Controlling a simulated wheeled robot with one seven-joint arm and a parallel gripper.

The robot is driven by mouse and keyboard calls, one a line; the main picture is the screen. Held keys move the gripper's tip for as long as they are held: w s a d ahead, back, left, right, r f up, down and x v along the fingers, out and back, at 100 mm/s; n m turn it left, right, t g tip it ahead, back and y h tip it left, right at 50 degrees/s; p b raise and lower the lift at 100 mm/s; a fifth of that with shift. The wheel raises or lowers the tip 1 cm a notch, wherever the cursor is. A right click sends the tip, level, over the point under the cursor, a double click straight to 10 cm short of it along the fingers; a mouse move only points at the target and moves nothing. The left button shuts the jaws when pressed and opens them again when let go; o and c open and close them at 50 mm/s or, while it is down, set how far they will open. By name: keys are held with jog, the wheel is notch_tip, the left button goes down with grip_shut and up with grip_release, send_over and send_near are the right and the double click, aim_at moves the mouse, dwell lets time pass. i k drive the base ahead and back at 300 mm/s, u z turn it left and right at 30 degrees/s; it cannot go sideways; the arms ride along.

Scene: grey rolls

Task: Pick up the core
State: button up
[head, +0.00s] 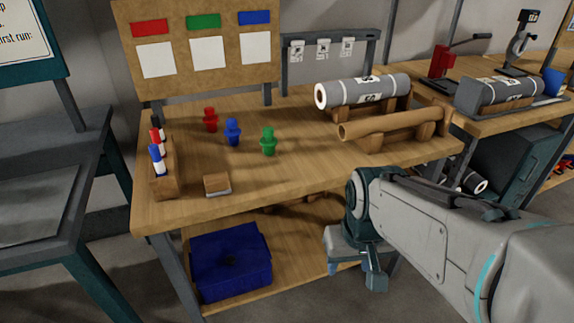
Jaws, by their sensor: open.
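The core looks to be the bare brown cardboard tube (390,124), lying across wooden cradle blocks (368,142) at the right part of the workbench. Its left end is open and hollow. A grey roll with printed labels (368,90) lies in its own wooden cradle just behind it. My gripper (355,277) is in front of the bench, below the level of the tabletop, pointing down. It is open and apart from the tube, with nothing visible between its fingers.
Red (210,120), blue (232,132) and green (268,141) pegs stand mid-bench. A marker rack (163,185) and a wood-topped block (217,184) are at left. A blue bin (230,262) sits on the lower shelf. The bench's front edge lies between my gripper and the tube.

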aim_at(347, 131)
jog(key=u, duration=3.8)
jog(key=k, duration=2.25)
jog(key=z, duration=1.75)
jog(key=i, duration=0.5)
jog(key=u, duration=0.1)
